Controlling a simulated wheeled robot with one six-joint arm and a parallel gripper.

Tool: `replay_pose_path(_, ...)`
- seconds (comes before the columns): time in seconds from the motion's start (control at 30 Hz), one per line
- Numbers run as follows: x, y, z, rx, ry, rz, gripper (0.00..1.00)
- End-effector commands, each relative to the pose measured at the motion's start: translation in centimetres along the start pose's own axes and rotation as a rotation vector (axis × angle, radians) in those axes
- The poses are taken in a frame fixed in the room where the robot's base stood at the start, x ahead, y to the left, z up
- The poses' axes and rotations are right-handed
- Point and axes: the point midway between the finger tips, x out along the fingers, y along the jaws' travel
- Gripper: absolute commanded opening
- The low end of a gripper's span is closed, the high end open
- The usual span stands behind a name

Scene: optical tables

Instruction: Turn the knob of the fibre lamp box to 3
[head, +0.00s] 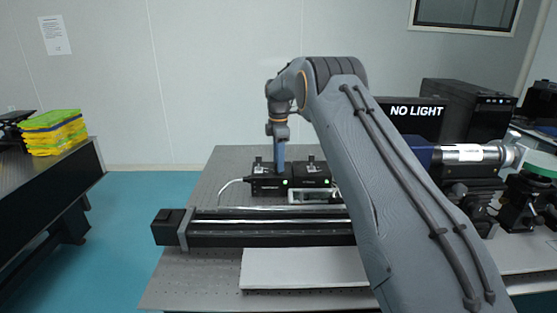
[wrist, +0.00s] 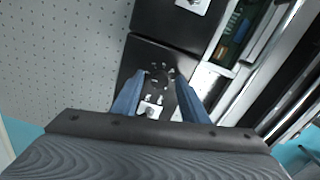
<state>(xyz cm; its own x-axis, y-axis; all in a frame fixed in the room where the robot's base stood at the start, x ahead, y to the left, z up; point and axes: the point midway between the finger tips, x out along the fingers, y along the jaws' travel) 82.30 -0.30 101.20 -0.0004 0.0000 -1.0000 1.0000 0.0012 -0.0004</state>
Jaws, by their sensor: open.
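A small black box (head: 268,187) with a green light stands on the optical table, under my gripper (head: 279,160). In the wrist view a black box top (wrist: 148,50) lies under my gripper (wrist: 157,76). A small dark knob (wrist: 158,76) with pale marks around it shows between the two blue fingertips. The fingers are open, one on each side of it; I cannot tell whether they touch it. The number the knob points to is too small to read. A small silver fitting (wrist: 150,109) sits on the box between the fingers.
A second black box (head: 314,177) stands close on the right. A long rail stage (head: 270,239) and a white plate (head: 300,268) lie in front. Perforated table surface (wrist: 60,60) is bare beside the box.

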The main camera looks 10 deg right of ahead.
Motion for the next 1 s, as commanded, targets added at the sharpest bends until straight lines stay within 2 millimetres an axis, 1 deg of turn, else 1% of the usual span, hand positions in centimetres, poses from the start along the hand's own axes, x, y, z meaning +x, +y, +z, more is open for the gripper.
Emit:
replay_pose_path(0.07,0.01,0.0,0.01,0.0,0.0,0.0,0.4)
replay_pose_path(0.1,0.0,0.01,0.01,0.0,0.0,0.0,0.38)
replay_pose_path(0.33,-0.03,0.01,0.02,0.0,0.0,0.0,0.0)
replay_pose_path(0.67,0.04,0.04,0.02,0.043,0.0,0.001,0.0)
replay_pose_path(0.87,0.08,0.13,0.03,0.154,0.0,0.003,0.0)
replay_pose_path(1.0,0.12,0.14,0.03,0.271,0.0,0.003,0.0)
